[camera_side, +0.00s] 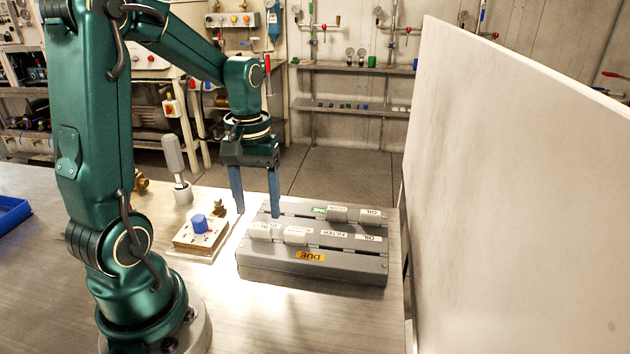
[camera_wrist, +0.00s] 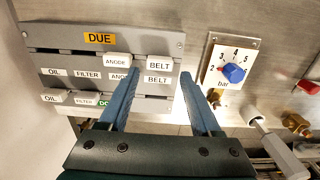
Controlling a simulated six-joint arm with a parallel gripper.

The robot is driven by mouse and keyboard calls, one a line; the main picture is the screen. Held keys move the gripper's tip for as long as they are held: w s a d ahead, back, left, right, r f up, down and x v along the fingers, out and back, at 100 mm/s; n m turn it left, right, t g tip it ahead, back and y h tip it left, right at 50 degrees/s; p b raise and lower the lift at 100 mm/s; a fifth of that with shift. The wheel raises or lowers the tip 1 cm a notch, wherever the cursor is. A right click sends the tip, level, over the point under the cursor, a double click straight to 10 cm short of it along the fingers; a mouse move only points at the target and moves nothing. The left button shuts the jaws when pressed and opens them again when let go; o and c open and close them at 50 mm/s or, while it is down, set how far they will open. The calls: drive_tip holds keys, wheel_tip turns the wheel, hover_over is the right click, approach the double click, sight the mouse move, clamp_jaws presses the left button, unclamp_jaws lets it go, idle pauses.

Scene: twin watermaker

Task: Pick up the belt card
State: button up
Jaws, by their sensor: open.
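The belt card (camera_wrist: 159,63) is a white-faced card marked BELT, standing in the DUE row of the grey board (camera_wrist: 60,38), above a printed BELT label (camera_wrist: 158,80). In the side view the belt card (camera_side: 261,232) stands at the board's left end. My gripper (camera_wrist: 158,76) is open and empty, with its two blue fingers either side of the belt card's column in the wrist view. In the side view my gripper (camera_side: 257,213) points down just above and behind that end. Whether the fingers touch anything I cannot tell.
An anode card (camera_wrist: 117,61) stands close beside the belt card. Oil (camera_side: 370,214) and filter (camera_side: 337,213) cards stand in the other row. A dial panel with a blue knob (camera_side: 199,222) is left of the board. A large pale panel (camera_side: 520,180) rises on the right.

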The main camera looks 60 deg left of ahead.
sight(260, 226)
drive_tip(key=shift+f, duration=2.3)
drive_tip(key=c, duration=1)
